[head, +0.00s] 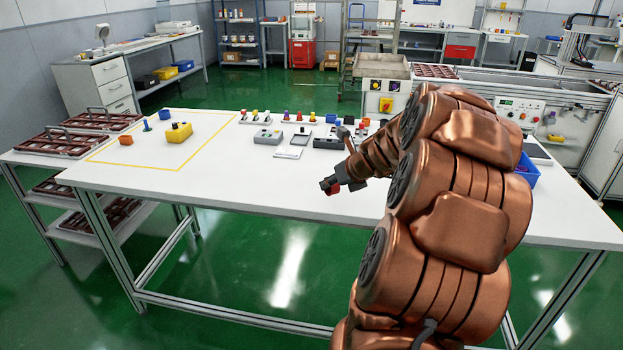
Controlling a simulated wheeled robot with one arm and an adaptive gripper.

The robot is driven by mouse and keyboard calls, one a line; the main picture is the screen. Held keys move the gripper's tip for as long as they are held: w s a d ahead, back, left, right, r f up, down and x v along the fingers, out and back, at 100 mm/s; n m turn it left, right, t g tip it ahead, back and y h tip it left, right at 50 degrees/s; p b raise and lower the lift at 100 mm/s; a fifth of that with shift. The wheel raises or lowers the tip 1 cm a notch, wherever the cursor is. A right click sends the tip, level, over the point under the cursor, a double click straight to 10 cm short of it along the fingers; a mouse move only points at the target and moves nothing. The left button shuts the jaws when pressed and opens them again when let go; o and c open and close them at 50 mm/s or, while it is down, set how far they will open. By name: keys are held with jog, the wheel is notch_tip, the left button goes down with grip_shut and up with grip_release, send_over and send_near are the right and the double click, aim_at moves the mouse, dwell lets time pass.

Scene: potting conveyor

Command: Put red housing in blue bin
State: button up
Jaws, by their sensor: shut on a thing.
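My gripper (330,184) is above the white table, near its front middle. It is shut on the red housing (333,190), of which only a small red part shows beneath the dark fingers. The blue bin (526,172) is at the right end of the table. My copper arm hides its left part, and its inside is mostly hidden. The gripper is well to the left of the bin and apart from it.
A yellow housing (178,134) and an orange block (125,140) lie in the yellow-outlined area at left. Grey fixtures (267,137) and racks of small coloured parts line the table's back middle. The front left of the white table (230,180) is clear.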

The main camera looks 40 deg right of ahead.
jog(key=w+d, duration=0.1)
jog(key=w, duration=0.3)
jog(key=w+d+f, duration=0.1)
jog(key=w+d, duration=0.1)
jog(key=w, duration=0.2)
jog(key=w+d+p, duration=0.1)
jog(key=w+d, duration=0.1)
jog(key=w, duration=0.3)
jog(key=shift+d+f, duration=0.1)
jog(key=shift+f, duration=1.85)
jog(key=shift+f, duration=0.1)
jog(key=o, duration=0.9)
jog(key=shift+c, duration=0.2)
jog(key=v, duration=1.2)
